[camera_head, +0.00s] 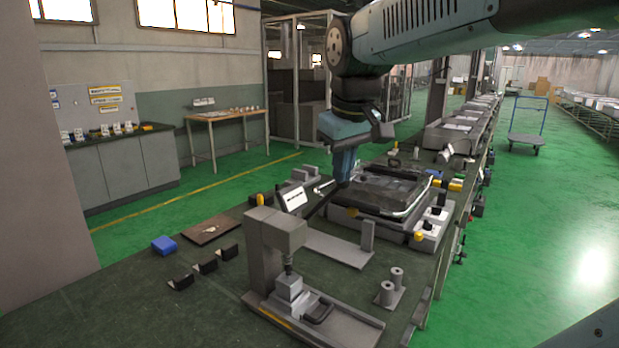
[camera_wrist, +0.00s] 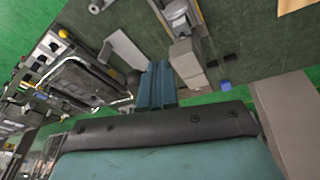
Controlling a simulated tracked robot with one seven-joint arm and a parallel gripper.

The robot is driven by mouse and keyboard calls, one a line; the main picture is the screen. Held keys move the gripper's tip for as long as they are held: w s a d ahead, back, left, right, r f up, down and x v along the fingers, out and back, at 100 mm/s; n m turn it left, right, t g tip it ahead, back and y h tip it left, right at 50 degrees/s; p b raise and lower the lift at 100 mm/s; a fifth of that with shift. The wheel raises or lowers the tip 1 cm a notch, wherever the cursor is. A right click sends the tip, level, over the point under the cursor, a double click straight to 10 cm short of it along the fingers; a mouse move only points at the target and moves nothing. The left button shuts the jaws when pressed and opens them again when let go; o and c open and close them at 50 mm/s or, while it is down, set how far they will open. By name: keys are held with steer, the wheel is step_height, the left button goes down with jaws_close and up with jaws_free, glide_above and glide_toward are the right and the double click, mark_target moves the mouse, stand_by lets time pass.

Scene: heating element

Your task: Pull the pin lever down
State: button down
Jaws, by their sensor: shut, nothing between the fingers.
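My gripper (camera_head: 345,165) is teal, points down and is shut and empty. In the head view it appears in front of the left part of a black, tray-like fixture (camera_head: 388,188); I cannot tell whether it touches it. A dark slanting bar (camera_head: 319,206) shows just below left of the gripper, beside a white panel (camera_head: 293,198). A grey press (camera_head: 275,228) stands nearer, with a dark curved handle (camera_head: 319,313) low on its base. I cannot tell which part is the pin lever. In the wrist view the shut fingers (camera_wrist: 157,80) lie between the fixture (camera_wrist: 78,82) and the press (camera_wrist: 187,62).
A grey plate with an upright block (camera_head: 367,235) lies between fixture and press. Two grey cylinders (camera_head: 390,288) stand on the right. A blue block (camera_head: 164,245), a brown board (camera_head: 212,229) and several black brackets (camera_head: 205,266) lie left. Bare bench top (camera_head: 130,295) shows at the front left.

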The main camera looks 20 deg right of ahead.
steer(key=w+a+r+n+g, duration=0.2)
steer(key=w+r, duration=0.4)
steer(key=w, duration=0.7)
steer(key=shift+a+r+n+g+h, duration=0.15)
steer(key=shift+r+n+g+h, duration=0.25)
steer(key=shift+n+g, duration=0.6)
steer(key=shift+w+f, duration=0.1)
glide_above(324, 202)
steer(key=shift+f, duration=6.2)
